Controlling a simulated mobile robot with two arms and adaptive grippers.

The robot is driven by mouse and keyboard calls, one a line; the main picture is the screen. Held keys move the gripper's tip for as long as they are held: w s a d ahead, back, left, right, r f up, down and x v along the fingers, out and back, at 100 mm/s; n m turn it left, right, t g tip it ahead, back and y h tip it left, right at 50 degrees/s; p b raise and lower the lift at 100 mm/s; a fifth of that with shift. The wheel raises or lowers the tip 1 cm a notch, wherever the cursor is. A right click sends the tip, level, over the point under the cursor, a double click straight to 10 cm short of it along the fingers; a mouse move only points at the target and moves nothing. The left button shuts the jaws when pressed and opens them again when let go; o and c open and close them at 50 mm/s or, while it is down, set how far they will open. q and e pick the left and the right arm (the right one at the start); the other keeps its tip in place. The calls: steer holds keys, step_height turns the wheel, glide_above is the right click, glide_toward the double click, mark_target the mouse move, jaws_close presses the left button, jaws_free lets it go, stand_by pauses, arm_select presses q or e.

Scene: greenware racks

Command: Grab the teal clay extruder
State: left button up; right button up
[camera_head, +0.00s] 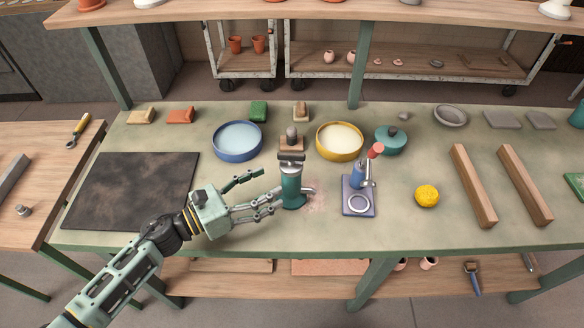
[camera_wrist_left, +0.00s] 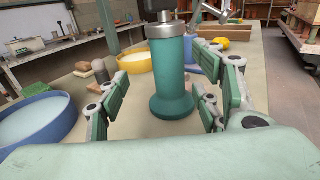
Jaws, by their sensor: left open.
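The teal clay extruder (camera_head: 292,186) stands upright on the workbench near its front edge, with a dark and metal top. My left gripper (camera_head: 268,192) comes in from the left and is open, its fingertips reaching toward the extruder's body. In the left wrist view the extruder (camera_wrist_left: 172,80) stands between the spread fingers of my left gripper (camera_wrist_left: 165,105), with gaps visible on both sides. Its top is cut off by the upper edge of that view. My right gripper is not in view.
A blue and grey press (camera_head: 358,190) stands to the right of the extruder. Behind are a blue basin (camera_head: 238,155), a yellow basin (camera_head: 340,155) and a teal lidded pot (camera_head: 391,146). A dark mat (camera_head: 130,190) lies left; a yellow sponge (camera_head: 427,196) sits right.

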mark_target(283, 180)
arm_select(q)
steer(key=d+p, duration=0.1)
steer(key=w+d+p, duration=0.1)
steer(key=d, duration=0.1)
steer(key=d+r+p, duration=0.1)
steer(key=d, duration=0.1)
steer(key=shift+w, duration=0.35)
steer(key=shift+w+d+f, duration=0.25)
steer(key=shift+w+d, duration=0.35)
steer(key=shift+d, duration=0.2)
steer(key=shift+f, duration=0.1)
steer(key=c, duration=1.5)
jaws_close()
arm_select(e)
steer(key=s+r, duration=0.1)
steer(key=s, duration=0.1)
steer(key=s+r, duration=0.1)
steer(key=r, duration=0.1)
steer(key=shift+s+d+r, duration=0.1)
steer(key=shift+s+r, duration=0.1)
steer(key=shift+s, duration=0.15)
